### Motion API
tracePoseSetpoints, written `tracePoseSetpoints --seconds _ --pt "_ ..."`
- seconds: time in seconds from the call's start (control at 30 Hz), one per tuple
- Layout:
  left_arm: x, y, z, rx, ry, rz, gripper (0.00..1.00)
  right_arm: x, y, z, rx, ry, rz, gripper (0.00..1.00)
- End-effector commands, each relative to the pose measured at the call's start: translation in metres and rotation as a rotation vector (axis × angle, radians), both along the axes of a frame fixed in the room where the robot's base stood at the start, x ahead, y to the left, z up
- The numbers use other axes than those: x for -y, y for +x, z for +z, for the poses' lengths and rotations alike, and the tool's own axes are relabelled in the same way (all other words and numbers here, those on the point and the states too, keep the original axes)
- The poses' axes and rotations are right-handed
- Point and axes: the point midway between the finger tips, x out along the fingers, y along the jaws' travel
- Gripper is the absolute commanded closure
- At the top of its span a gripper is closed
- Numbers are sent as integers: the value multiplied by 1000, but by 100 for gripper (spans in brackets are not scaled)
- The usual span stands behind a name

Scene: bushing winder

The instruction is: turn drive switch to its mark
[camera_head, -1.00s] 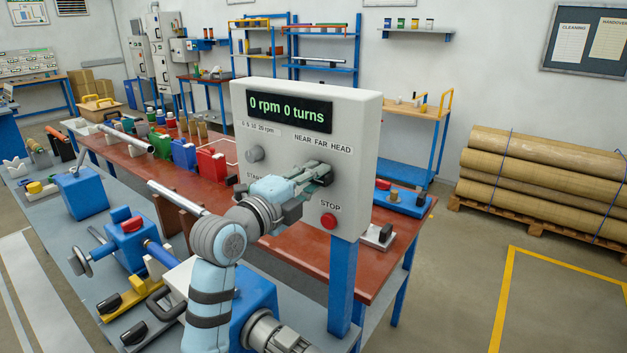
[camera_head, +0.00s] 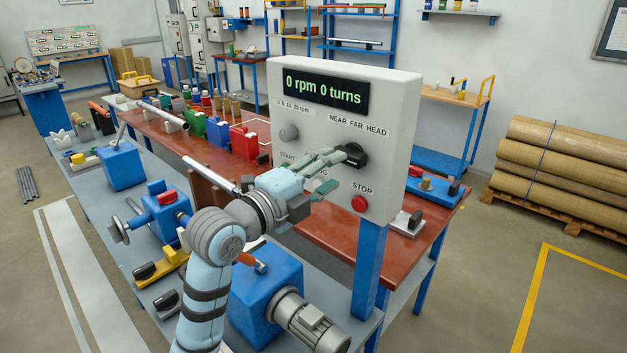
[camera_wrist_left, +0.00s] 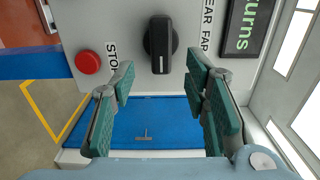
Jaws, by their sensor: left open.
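The drive switch (camera_head: 351,155) is a black knob with a bar grip on the grey control panel (camera_head: 395,125), below the words NEAR FAR HEAD. In the left wrist view the switch (camera_wrist_left: 160,45) has its bar lengthwise up and down the picture, with a pale line at the lower end. My left gripper (camera_head: 330,172) is open and empty. In the left wrist view its fingers (camera_wrist_left: 161,80) are spread either side of the switch's line, short of it and apart from it. The fingers hide part of the panel lettering in the head view. My right gripper is not in view.
The display (camera_head: 326,92) reads 0 rpm 0 turns. A blue post (camera_head: 369,270) holds the panel. A red-brown bench (camera_head: 330,235) stands behind.

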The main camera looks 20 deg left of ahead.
Motion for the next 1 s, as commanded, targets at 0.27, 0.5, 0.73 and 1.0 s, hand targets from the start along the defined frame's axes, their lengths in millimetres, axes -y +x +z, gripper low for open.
tracePoseSetpoints --seconds 0.27,0.5,0.73,1.0 --pt "-21 -53 -1 -1 6 1 58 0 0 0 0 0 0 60" --pt "-22 -57 0 -1 0 -1 58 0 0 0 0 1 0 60" --pt "-22 -56 -1 -2 0 0 58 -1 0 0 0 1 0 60" --pt "-36 -77 -139 -446 -327 180 58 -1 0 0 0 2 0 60"
